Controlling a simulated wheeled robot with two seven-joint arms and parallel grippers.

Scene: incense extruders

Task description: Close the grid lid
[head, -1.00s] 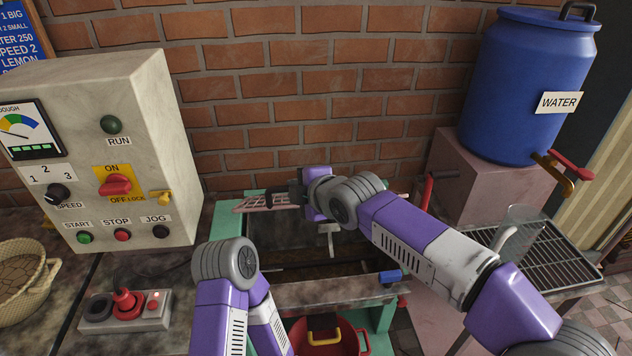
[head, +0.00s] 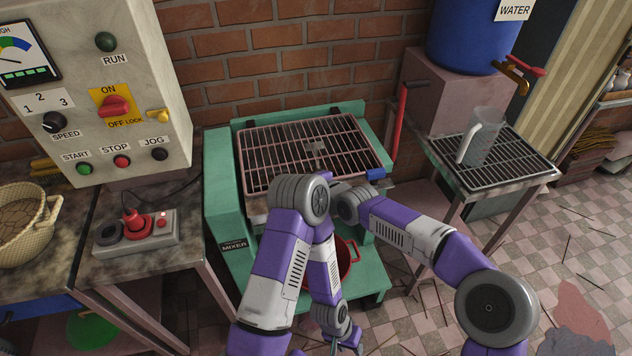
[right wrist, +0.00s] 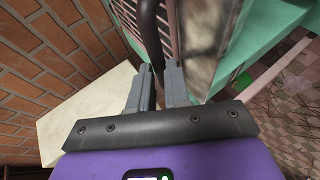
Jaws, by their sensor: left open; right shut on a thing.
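The grid lid (head: 290,150), a pinkish metal frame with dark bars, lies down over the trough of the green mixer (head: 220,190) in the head view. My arms hide part of its front edge, so I cannot tell whether it rests fully there. My right gripper is behind my left elbow at the lid's front edge in the head view. In the right wrist view my right gripper (right wrist: 158,88) is shut on the dark lid handle (right wrist: 150,30), beside the grid bars. My left gripper (head: 347,344) is open and empty, low in front of the mixer.
A red pot (head: 345,258) stands on the mixer's lower shelf. A clear jug (head: 482,137) stands on the rack at right. The control cabinet (head: 100,90) is at left.

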